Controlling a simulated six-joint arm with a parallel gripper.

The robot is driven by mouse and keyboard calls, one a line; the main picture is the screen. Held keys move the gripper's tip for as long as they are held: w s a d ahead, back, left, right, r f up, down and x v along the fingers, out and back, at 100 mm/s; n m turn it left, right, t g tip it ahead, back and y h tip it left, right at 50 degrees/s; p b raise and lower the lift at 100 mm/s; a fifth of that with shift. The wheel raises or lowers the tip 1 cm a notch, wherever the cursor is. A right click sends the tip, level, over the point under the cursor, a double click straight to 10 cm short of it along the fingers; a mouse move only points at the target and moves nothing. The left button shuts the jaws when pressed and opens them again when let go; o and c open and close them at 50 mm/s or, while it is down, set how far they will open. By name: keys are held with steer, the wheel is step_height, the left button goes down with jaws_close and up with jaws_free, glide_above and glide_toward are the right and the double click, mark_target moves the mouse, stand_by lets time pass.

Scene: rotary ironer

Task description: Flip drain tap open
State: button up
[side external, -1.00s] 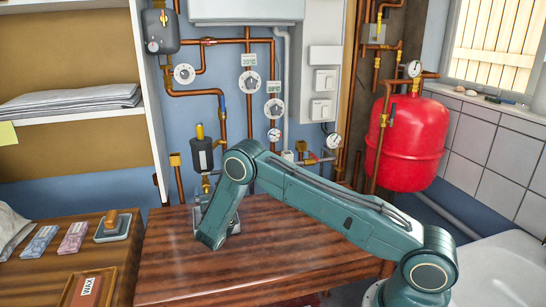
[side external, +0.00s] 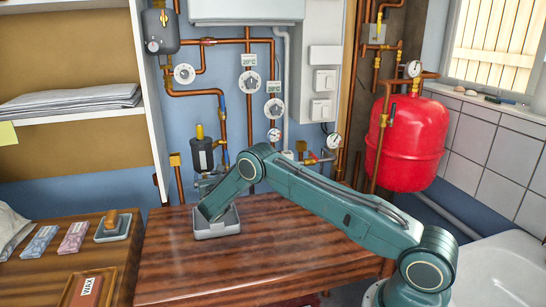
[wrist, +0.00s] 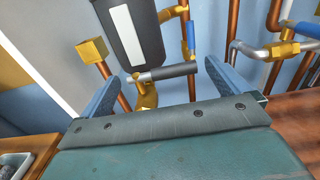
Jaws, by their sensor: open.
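The drain tap sits under a black canister (wrist: 133,35); in the wrist view its brass body (wrist: 147,97) carries a silver stem with a dark lever (wrist: 176,71). The lever lies nearly horizontal and points right. My gripper (wrist: 161,72) is open, with one blue-grey finger on the left and one on the right of the lever. I cannot tell whether either finger touches it. In the side view the canister (side external: 202,155) shows, but my arm largely hides the tap and my fingers.
A grey tray (side external: 218,235) stands on the wooden table (side external: 270,255) below my wrist. Copper pipes (side external: 223,120) run up the wall close by. Another brass fitting with a silver pipe (wrist: 285,48) is at the right in the wrist view. The table's middle is clear.

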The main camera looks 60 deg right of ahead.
steer(key=c, duration=1.3)
steer(key=shift+w+a+g+h, duration=0.1)
steer(key=shift+a+g+h, duration=0.05)
steer(key=shift+g+h, duration=0.2)
steer(key=shift+a+m+g+h, duration=0.15)
steer(key=shift+m+g+h, duration=0.35)
steer(key=shift+m+g, duration=0.2)
steer(key=shift+a+m+g+h, duration=0.15)
steer(key=shift+m+g+h, duration=0.3)
steer(key=shift+m+g, duration=0.25)
steer(key=shift+w+a+r+m+g+h, duration=0.15)
steer(key=shift+m+g+h, duration=0.35)
steer(key=shift+g, duration=0.15)
steer(key=shift+a+m+g, duration=0.15)
steer(key=shift+m+g, duration=0.25)
steer(key=shift+g, duration=0.2)
steer(key=o, duration=1.3)
